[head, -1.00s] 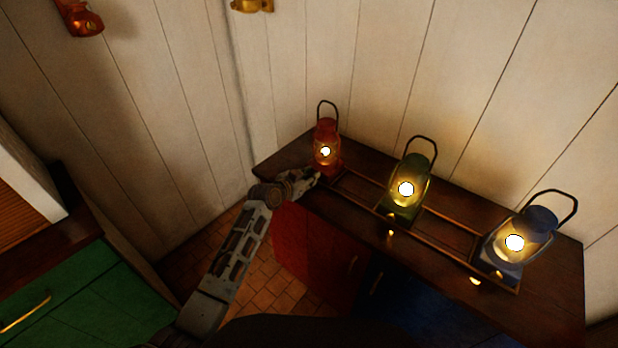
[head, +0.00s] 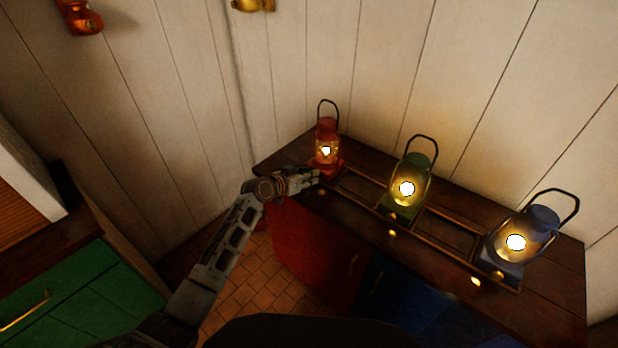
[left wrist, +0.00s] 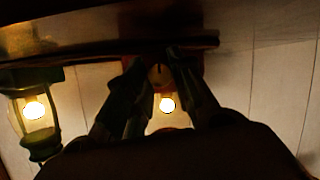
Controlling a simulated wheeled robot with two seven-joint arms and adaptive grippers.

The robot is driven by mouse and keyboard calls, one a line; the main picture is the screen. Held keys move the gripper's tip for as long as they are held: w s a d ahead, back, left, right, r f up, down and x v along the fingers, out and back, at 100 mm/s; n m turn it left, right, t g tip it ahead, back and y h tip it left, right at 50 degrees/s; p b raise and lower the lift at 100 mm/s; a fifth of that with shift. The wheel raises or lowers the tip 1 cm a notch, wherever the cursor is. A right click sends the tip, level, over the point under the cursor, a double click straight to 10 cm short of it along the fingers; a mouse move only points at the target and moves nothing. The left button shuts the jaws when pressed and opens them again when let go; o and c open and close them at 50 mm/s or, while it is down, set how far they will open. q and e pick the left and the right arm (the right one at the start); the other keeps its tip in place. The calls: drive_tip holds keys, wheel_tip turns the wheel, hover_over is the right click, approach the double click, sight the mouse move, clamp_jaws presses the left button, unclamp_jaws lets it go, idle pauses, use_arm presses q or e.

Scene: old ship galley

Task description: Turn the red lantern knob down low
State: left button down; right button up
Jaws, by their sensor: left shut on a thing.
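The red lantern (head: 327,132) stands lit at the far left end of the dark wooden counter. My left gripper (head: 316,179) is at the front of its base (head: 332,168), coming in from the left. In the left wrist view, which is upside down, the two fingers (left wrist: 162,66) are close together in front of the lit red lantern (left wrist: 168,116). They are shut on the red lantern's knob, which the fingers mostly hide. My right gripper is in neither view.
The green lantern (head: 413,180) and the blue lantern (head: 530,231) stand lit to the right along a low rail on the counter (head: 557,283). Small brass pieces (head: 392,233) sit along its front. The plank wall is close behind. A green cabinet (head: 75,300) is at the left.

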use_arm(q)
drive_tip(key=c, duration=1.6)
unclamp_jaws()
drive_tip(key=shift+c, duration=0.2)
drive_tip(key=o, duration=0.4)
drive_tip(key=shift+o, duration=0.2)
drive_tip(key=v, duration=1.2)
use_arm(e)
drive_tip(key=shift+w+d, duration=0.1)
